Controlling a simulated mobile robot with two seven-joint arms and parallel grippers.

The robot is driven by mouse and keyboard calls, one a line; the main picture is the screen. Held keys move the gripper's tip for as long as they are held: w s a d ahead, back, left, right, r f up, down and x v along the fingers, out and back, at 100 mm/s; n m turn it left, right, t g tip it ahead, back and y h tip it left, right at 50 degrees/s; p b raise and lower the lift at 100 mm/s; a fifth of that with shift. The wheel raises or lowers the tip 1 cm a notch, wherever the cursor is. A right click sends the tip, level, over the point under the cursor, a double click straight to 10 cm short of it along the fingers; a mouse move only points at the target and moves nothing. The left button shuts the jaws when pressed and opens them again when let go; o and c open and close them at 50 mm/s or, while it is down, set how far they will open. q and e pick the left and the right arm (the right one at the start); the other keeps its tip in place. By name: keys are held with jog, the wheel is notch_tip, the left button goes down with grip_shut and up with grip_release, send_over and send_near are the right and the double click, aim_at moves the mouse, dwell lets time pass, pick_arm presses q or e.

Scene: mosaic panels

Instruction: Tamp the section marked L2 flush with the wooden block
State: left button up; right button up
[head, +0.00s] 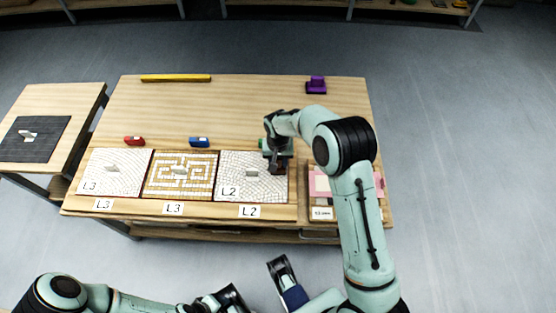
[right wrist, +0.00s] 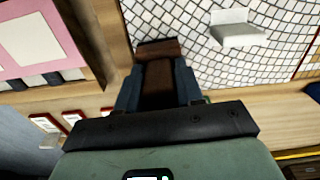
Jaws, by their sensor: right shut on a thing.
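The section marked L2 (head: 235,165) is a white mosaic panel at the right of a row of three, with a small pale raised piece (head: 251,173) at its middle. In the right wrist view the panel (right wrist: 185,22) shows white tiles with dark joints, and the raised piece (right wrist: 237,32) is at the upper right. My right gripper (head: 277,168) is at the panel's right edge, shut on a dark brown wooden block (right wrist: 159,80). Whether the block touches the tiles is unclear. My left gripper (head: 281,268) is in front of the table; its jaw opening is unclear.
Two L3 panels (head: 95,166) (head: 201,166) lie to the left. A red piece (head: 134,141) and a blue piece (head: 199,142) lie behind them. A tray with pink sheets (head: 318,172) is at the right. A yellow bar (head: 176,78) and a purple object (head: 316,85) are at the back.

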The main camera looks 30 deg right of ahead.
jog(key=shift+r+p, duration=2.4)
jog(key=shift+r, duration=1.1)
pick_arm(q)
jog(key=r, duration=0.5)
jog(key=shift+w, duration=0.3)
